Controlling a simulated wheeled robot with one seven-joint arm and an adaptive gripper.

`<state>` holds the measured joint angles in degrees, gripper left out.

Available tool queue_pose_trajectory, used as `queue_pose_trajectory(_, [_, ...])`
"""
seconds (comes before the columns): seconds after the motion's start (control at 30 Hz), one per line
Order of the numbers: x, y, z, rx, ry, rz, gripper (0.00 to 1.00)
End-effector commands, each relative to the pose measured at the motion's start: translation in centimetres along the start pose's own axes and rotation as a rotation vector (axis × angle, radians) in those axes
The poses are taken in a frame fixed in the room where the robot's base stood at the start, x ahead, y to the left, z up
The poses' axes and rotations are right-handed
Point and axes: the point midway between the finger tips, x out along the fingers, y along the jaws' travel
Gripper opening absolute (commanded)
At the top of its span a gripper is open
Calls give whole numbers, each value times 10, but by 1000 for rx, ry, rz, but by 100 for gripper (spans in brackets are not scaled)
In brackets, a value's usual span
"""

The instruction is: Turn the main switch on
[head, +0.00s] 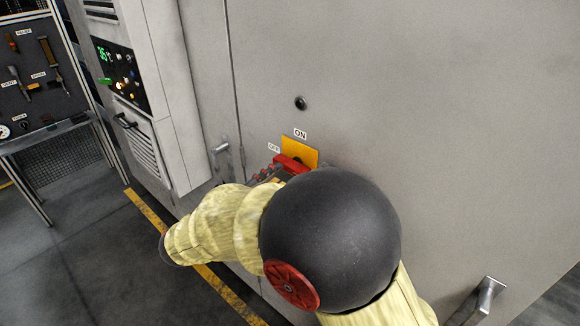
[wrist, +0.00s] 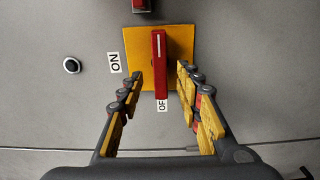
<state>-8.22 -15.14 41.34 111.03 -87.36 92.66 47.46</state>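The main switch is a red handle (wrist: 158,50) on a yellow plate (wrist: 133,45) on the grey cabinet front. In the wrist view the handle points down to the partly hidden OFF label (wrist: 162,106); the ON label (wrist: 115,62) is at the plate's left. My gripper (wrist: 160,72) is open, its two fingers on either side of the handle's lower part, with a gap visible on each side. In the head view the yellow plate (head: 306,147) and red handle (head: 288,163) are partly hidden behind my arm, and the fingers are mostly hidden.
A round black knob (head: 300,103) is above the switch. A control panel (head: 118,70) and a tool board (head: 30,70) stand at the left.

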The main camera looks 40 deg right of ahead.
Motion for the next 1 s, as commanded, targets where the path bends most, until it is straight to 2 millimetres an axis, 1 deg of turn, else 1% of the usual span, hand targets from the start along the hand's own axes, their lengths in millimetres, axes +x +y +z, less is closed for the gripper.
queue_pose_trajectory(0.2, [33, -1, 1, -1, -4, -2, 35])
queue_pose_trajectory(0.3, [47, -1, 1, -2, -3, -2, 35])
queue_pose_trajectory(0.43, [59, -1, 1, -3, -2, -2, 35])
queue_pose_trajectory(0.6, [66, -1, 0, -3, 0, -3, 35])
queue_pose_trajectory(0.83, [66, 0, 0, -3, 0, -3, 35])
queue_pose_trajectory(1.0, [66, -1, 0, -3, 0, -3, 26])
